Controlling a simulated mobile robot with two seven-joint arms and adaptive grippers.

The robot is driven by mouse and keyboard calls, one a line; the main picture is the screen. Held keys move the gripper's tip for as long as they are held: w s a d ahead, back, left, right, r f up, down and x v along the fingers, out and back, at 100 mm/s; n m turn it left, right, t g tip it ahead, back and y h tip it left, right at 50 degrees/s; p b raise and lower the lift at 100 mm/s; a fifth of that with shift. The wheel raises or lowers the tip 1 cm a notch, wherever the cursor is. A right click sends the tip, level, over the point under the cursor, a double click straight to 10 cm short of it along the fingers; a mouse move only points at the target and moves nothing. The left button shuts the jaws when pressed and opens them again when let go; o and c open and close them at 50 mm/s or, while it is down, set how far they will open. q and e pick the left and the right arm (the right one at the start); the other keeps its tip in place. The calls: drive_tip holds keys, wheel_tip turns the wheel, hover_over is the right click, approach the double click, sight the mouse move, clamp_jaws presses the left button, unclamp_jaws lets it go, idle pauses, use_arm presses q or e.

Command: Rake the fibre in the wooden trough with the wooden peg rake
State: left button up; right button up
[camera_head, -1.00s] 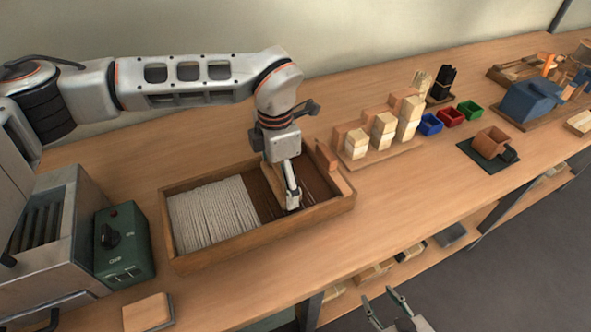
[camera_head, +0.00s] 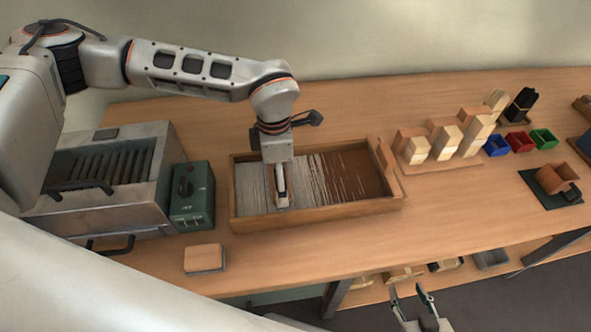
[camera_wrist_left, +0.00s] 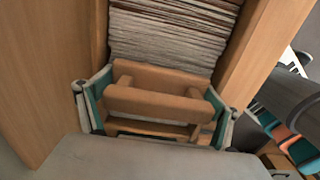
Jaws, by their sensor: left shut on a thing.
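The wooden trough (camera_head: 330,213) stands on the bench, with pale fibre (camera_head: 252,188) densely covering its left part. Fibre strands thin out across the middle, and the brown floor shows at right. My left gripper (camera_head: 281,202) points down into the trough, over the fibre left of centre. In the left wrist view it (camera_wrist_left: 157,112) is shut on the wooden peg rake (camera_wrist_left: 155,101), whose bars lie between the fingers. The rake's pegs are hidden, so I cannot tell their contact with the fibre (camera_wrist_left: 165,35). My right gripper (camera_head: 409,295) is open and empty, in front of the bench.
A green control box (camera_head: 192,195) and a metal heater (camera_head: 110,170) stand left of the trough. A small wooden block (camera_head: 203,258) lies in front. Wooden block stacks (camera_head: 443,142) and coloured bins (camera_head: 520,142) are at right. Bench space in front of the trough is clear.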

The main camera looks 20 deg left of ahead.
use_arm(q)
drive_tip(key=s+a, duration=0.1)
drive_tip(key=a, duration=0.1)
drive_tip(key=s+a+p, duration=0.1)
drive_tip(key=a, duration=0.1)
drive_tip(key=s+a, duration=0.1)
drive_tip(key=a, duration=0.1)
drive_tip(key=shift+a+p, duration=0.25)
drive_tip(key=shift+p, duration=0.05)
drive_tip(key=shift+s+a, duration=0.2)
drive_tip(key=shift+a, duration=0.05)
use_arm(e)
drive_tip(key=shift+w+r, duration=0.2)
drive_tip(key=shift+r, duration=1)
drive_tip(key=shift+f, duration=0.15)
